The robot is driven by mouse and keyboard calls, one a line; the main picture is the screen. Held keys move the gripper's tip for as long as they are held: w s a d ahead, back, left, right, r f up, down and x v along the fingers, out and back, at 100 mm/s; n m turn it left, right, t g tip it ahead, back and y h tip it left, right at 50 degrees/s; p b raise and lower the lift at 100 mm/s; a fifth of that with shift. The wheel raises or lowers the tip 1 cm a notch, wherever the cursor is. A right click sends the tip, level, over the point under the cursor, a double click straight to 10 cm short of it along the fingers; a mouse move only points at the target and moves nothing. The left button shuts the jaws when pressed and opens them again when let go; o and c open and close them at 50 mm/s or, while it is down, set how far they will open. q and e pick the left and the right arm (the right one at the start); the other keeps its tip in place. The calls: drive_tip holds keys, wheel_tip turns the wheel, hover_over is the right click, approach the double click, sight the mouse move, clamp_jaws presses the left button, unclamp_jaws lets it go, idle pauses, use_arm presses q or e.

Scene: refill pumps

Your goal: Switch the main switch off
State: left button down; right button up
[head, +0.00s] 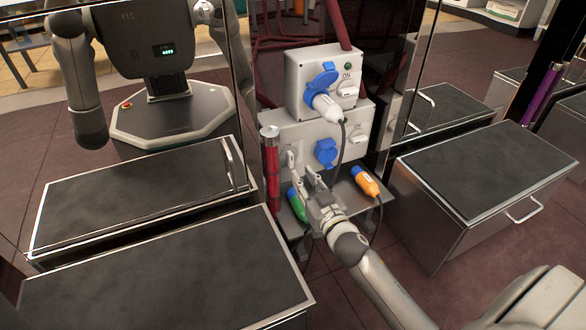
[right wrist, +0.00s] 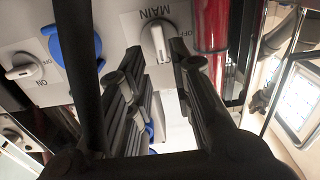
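The main switch (head: 290,158) is a white rotary knob at the left of the lower grey box (head: 283,130). In the right wrist view, upside down, the knob (right wrist: 157,43) sits on a plate marked MAIN, its long axis roughly vertical. An OFF mark shows beside it. My right gripper (head: 310,179) is in front of the lower box, just below and right of the knob. In the right wrist view its fingers (right wrist: 160,60) are apart with nothing between them, and the knob shows beyond the gap. I cannot tell whether they touch it. My left gripper is out of view.
A red post (head: 270,170) stands close left of the switch. A white plug (head: 327,107) is in the upper blue socket; the lower socket (head: 326,152) is empty. Green (head: 297,204) and orange (head: 366,181) plugs are near my right gripper. Dark-topped metal cabinets (head: 480,180) stand on both sides.

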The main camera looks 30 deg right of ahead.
sight(292, 162)
drive_tip(key=shift+w+d+b, duration=0.2)
drive_tip(key=shift+w+b, duration=1.15)
drive_tip(key=shift+w, duration=2.2)
clamp_jaws()
